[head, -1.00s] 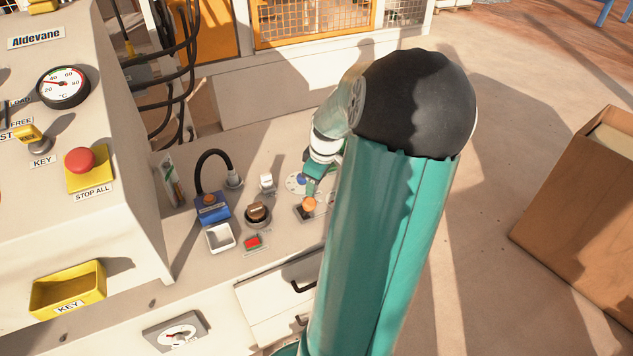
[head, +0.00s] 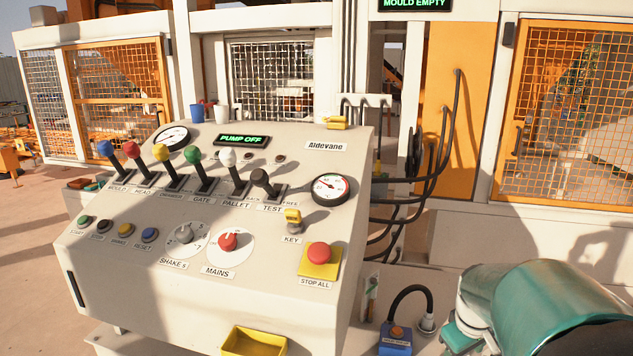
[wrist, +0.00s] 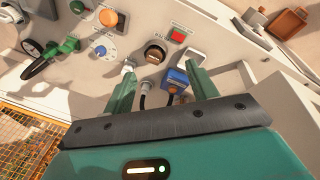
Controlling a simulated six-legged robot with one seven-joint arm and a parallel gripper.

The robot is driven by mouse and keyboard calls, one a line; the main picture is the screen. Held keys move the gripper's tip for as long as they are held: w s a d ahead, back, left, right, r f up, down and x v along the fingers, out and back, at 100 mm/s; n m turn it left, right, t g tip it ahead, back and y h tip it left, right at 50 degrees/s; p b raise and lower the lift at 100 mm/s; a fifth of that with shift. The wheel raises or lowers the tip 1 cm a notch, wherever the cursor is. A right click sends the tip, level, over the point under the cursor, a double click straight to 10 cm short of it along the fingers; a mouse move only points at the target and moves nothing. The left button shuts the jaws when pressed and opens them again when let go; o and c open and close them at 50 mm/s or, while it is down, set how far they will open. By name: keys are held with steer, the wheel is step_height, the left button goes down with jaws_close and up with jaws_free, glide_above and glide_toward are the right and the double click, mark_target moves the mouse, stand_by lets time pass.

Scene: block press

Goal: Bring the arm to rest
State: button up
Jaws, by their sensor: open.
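My gripper (wrist: 163,73) is open and empty in the wrist view, its two teal fingers apart above the side bench. A blue box (wrist: 175,80) with an orange button and a black cable show between the fingers, below them. My teal arm (head: 545,305) crosses the lower right of the head view. My gripper itself is not visible in the head view. I cannot tell how high the fingers are above the bench.
The control desk (head: 140,265) with levers and a red STOP ALL button (head: 319,253) stands left of my arm.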

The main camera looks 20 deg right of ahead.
steer(key=s+a+r+t+y, duration=0.1)
steer(key=s+a+r, duration=0.2)
steer(key=a, duration=1)
steer(key=s+a+r+m+t+y, duration=0.1)
steer(key=s+a+r, duration=0.3)
steer(key=a, duration=1)
step_height(320, 180, up, 3)
steer(key=shift+s+a+f+t, duration=0.1)
steer(key=shift+s+a+t, duration=0.2)
steer(key=shift+t, duration=0.5)
steer(key=c, duration=0.5)
